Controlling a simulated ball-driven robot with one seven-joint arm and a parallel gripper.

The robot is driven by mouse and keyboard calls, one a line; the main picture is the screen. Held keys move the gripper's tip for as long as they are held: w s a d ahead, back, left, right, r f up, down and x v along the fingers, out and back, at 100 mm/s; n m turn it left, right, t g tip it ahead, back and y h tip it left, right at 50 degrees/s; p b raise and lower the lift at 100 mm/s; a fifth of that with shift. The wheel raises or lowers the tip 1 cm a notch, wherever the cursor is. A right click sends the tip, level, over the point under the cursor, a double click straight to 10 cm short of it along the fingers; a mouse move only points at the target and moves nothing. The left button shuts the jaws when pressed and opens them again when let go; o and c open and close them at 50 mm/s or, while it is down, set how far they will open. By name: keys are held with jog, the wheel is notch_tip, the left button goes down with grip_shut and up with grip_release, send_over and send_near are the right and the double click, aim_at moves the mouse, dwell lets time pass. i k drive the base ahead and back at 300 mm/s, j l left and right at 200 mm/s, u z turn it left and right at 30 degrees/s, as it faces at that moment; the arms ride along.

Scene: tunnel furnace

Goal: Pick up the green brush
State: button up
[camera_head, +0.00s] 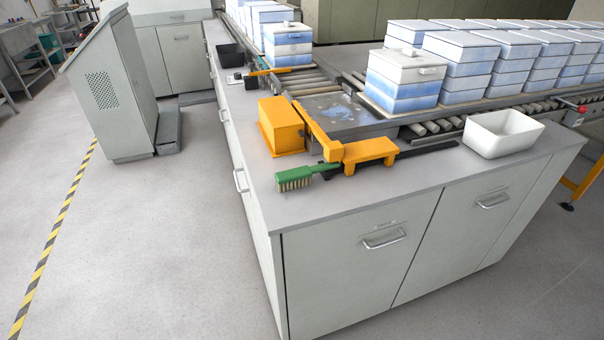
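The green brush (306,174) lies on the grey countertop (300,206) near its front left corner. Its pale bristles face down toward the left, and its handle runs right toward an orange bracket. The handle's far end is close to that bracket; I cannot tell if they touch. My gripper is not in view.
An orange box (281,126) and an orange bracket (368,153) stand close behind and right of the brush. A white bin (502,133) sits at the right. Stacked blue-white boxes (404,82) line the roller conveyor. The floor (150,240) at left is clear.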

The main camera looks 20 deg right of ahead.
aim_at(284, 180)
jog(key=i+j+u, duration=0.4)
jog(key=i+j, duration=0.15)
jog(key=i, duration=0.2)
jog(key=i+j+u, duration=0.2)
jog(key=i, duration=0.25)
